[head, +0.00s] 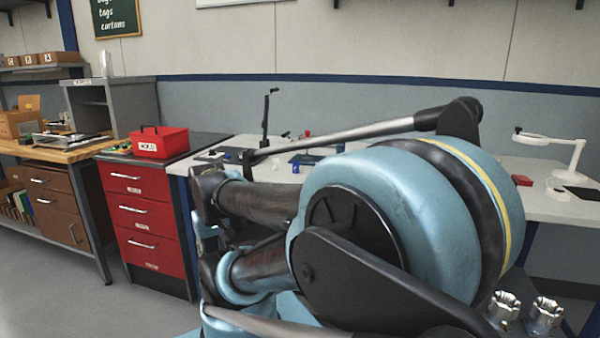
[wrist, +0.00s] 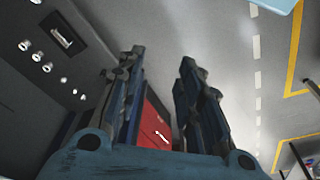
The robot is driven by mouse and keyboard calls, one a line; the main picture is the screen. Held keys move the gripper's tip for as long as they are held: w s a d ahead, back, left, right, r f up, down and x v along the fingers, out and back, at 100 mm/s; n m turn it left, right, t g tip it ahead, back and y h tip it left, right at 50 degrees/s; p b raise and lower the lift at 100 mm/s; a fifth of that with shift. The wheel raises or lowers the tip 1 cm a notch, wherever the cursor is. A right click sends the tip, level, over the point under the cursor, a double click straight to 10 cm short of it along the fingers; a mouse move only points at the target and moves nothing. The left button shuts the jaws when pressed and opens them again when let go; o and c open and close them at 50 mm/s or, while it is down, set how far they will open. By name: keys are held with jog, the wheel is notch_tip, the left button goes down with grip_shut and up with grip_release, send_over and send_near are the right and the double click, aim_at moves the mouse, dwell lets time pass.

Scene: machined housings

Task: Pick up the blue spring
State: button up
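I cannot make out the blue spring for certain. Small blue items (head: 296,166) lie on the pale workbench (head: 500,190) in the head view, too small and partly hidden behind my arm to identify. No spring shows in the wrist view. My gripper (wrist: 157,65) is open there, with its two dark blue fingers apart and nothing between them. It points past the front of a red drawer cabinet (wrist: 154,130) toward the grey floor. My gripper cannot be made out in the head view, where my large blue arm covers the middle.
A red toolbox (head: 160,142) stands on the red drawer cabinet, left of the workbench. A white magnifier lamp (head: 560,150) stands at the bench's right. A wooden bench (head: 60,152) is at far left. Open floor (head: 70,285) lies in front.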

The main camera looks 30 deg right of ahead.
jog(key=shift+o, duration=1.6)
jog(key=shift+s+d+r, duration=0.1)
jog(key=shift+d+r, duration=0.05)
jog(key=shift+r, duration=0.3)
jog(key=shift+s+d+r, duration=0.1)
jog(key=shift+r, duration=0.35)
jog(key=w+d+r, duration=1.5)
jog(key=d+r, duration=0.1)
jog(key=r, duration=0.2)
jog(key=w+d+r+n+t, duration=0.1)
jog(key=d+r, duration=0.4)
jog(key=d, duration=0.8)
jog(key=w+d+r+n+t, duration=0.1)
jog(key=d+r, duration=0.3)
jog(key=d, duration=0.9)
jog(key=shift+y, duration=0.3)
jog(key=x, duration=1.1)
jog(key=shift+a+r, duration=0.1)
jog(key=shift+a, duration=0.1)
jog(key=shift+a+x, duration=0.2)
jog(key=shift+x, duration=2.65)
